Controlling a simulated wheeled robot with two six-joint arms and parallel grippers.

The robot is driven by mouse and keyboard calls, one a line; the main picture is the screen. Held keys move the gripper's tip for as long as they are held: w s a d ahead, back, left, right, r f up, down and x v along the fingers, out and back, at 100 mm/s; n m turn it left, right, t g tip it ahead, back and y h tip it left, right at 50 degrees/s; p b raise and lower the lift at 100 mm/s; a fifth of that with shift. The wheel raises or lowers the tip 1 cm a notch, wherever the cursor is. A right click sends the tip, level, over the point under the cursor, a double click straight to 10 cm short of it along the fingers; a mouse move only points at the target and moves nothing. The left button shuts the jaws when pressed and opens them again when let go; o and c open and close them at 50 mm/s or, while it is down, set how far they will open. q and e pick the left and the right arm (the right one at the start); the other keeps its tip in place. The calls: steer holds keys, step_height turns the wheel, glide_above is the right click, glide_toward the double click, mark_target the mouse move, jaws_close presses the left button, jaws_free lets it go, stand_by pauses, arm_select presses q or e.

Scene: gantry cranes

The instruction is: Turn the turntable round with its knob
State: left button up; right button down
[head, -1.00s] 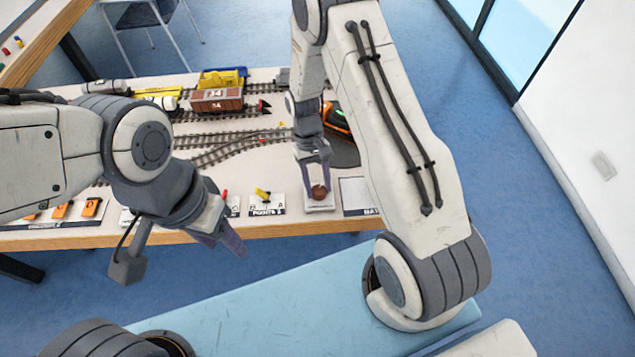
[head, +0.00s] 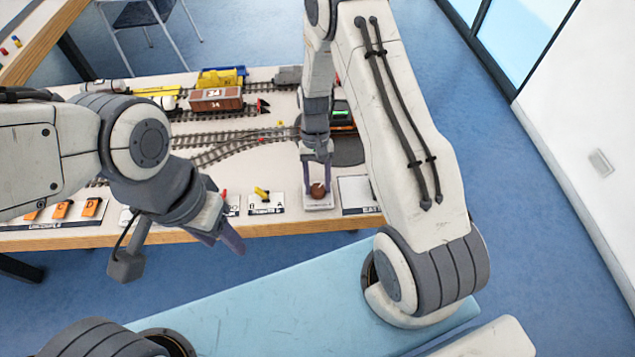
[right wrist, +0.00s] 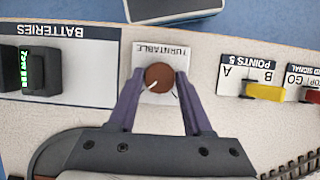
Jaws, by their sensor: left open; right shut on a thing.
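The turntable (head: 349,150) is a dark disc at the right of the layout, partly hidden behind my right arm. An orange and black locomotive (head: 342,115) stands on it. Its brown round knob (head: 318,191) sits on a white plate at the table's front edge. In the right wrist view the knob (right wrist: 159,74) has a white mark towards the lower left, and its plate (right wrist: 177,50) reads TURNTABLE. My right gripper (head: 317,187) points down and is shut on the knob, one finger on each side. My left gripper (head: 227,241) is open and empty, in front of the table edge.
A yellow points lever (head: 262,193) stands left of the knob. A batteries panel (head: 357,193) lies just right of it. A brown wagon (head: 215,100) and other rolling stock stand on the tracks behind.

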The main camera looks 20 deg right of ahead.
steer(key=shift+c, duration=1.6)
jaws_free()
steer(key=shift+w, duration=0.1)
steer(key=shift+r, duration=0.1)
steer(key=b+v, duration=0.1)
steer(key=v, duration=0.9)
steer(key=shift+r, duration=0.2)
